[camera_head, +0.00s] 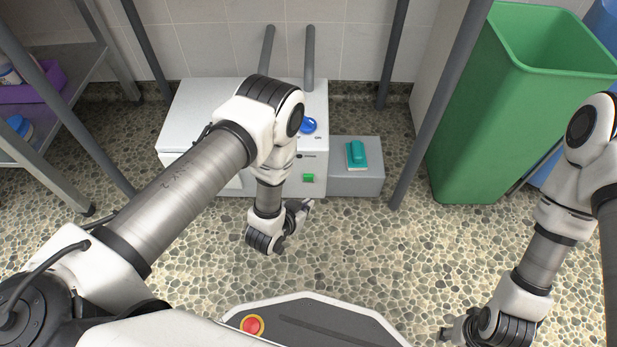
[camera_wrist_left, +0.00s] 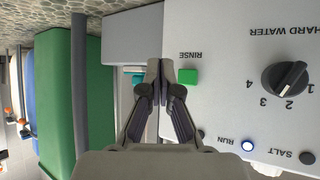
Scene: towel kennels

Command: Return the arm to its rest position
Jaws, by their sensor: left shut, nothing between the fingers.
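My left arm reaches from the lower left across the head view. My left gripper (camera_head: 306,206) hangs in front of a white machine (camera_head: 190,105). In the left wrist view, my left gripper (camera_wrist_left: 160,72) is shut and empty, with its fingertips together beside the green RINSE button (camera_wrist_left: 187,76). I cannot tell whether the fingers touch the panel. The green button also shows in the head view (camera_head: 308,178). My right gripper (camera_head: 446,333) is low at the right of the head view, over the floor. Its fingers are too small to tell whether they are open.
The panel has a black HARD WATER dial (camera_wrist_left: 285,77) and a lit RUN light (camera_wrist_left: 248,145). A grey box (camera_head: 350,185) with a teal item (camera_head: 356,155) on top stands right of the machine. A green bin (camera_head: 480,120) stands at right, a metal shelf (camera_head: 80,80) at left. Grey posts rise between.

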